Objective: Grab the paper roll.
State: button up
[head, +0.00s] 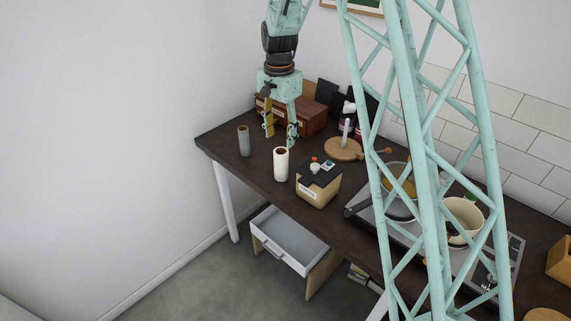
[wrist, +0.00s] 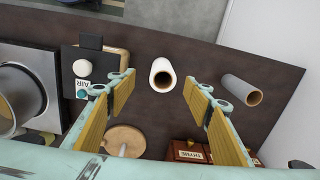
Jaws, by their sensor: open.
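A white paper roll (head: 281,166) with a brown core stands upright near the front edge of the dark table. In the wrist view the white roll (wrist: 160,66) lies between and beyond the fingertips, with its open end facing me. My gripper (head: 280,141) points down over the table, open and empty, behind the white roll. In the wrist view its two yellow-padded fingers (wrist: 159,88) are spread apart and touch nothing. A grey roll (head: 244,141) stands to the left of the white one; it also shows at right in the wrist view (wrist: 239,88).
A tan box with a black top (head: 318,183) stands close right of the white roll. Behind are a round wooden board (head: 344,150) and a wooden drawer box (head: 309,118). A stove with pots (head: 463,219) is to the right.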

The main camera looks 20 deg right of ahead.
aim_at(281, 167)
jog(key=f, duration=0.1)
jog(key=w+f, duration=0.1)
jog(key=d+f, duration=0.1)
jog(key=shift+w+f+m, duration=0.1)
jog(key=shift+w+m, duration=0.2)
jog(key=shift+m, duration=0.1)
jog(key=shift+f, duration=0.15)
jog(key=shift+f, duration=4.15)
jog(key=shift+f, duration=0.15)
jog(key=shift+a+f+b, duration=0.15)
jog(key=shift+f+b, duration=0.15)
jog(key=shift+f, duration=2.15)
jog(key=shift+c, duration=0.7)
jog(key=c, duration=0.8)
